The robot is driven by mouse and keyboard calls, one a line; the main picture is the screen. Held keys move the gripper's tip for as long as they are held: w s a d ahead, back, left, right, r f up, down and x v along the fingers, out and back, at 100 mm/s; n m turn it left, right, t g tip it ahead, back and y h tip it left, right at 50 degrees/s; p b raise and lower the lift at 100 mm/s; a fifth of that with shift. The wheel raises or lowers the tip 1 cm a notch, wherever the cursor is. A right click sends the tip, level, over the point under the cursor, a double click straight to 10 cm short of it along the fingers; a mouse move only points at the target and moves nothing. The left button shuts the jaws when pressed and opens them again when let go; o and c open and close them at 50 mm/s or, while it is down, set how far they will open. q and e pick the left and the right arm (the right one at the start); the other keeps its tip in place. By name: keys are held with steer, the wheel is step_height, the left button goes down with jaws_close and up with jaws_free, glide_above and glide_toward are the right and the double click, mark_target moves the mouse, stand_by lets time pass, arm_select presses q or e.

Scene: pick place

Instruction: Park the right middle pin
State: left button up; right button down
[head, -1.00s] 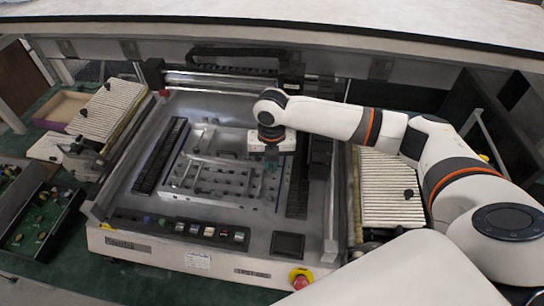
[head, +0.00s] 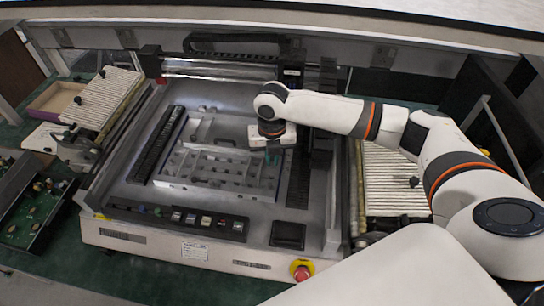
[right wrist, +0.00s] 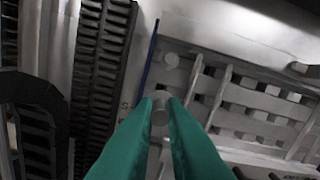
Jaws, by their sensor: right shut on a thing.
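My right gripper (head: 272,158) is over the right part of the metal fixture plate (head: 175,180) inside the machine. In the right wrist view its green fingers (right wrist: 160,104) are closed on a small grey round pin (right wrist: 160,116), held between the tips. Whether the pin touches the plate below cannot be told. Another pale round spot (right wrist: 172,60) shows on the plate just beyond the tips. In the head view the held pin is too small to make out. My left gripper is not in view.
Black ribbed cable tracks (head: 160,148) run along the plate's left side, with another dark track (right wrist: 106,75) in the right wrist view. A row of buttons (head: 190,219) and a red knob (head: 301,269) line the machine's front. Ribbed white trays (head: 103,98) flank it.

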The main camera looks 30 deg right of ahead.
mark_target(272, 165)
steer(key=shift+f+b, duration=1.75)
steer(key=shift+f, duration=0.05)
steer(key=shift+p, duration=0.3)
steer(key=shift+f, duration=0.65)
steer(key=shift+p, duration=0.95)
steer(key=shift+f, duration=0.1)
steer(key=c, duration=1.4)
jaws_free()
steer(key=c, duration=0.4)
steer(key=shift+o, duration=0.2)
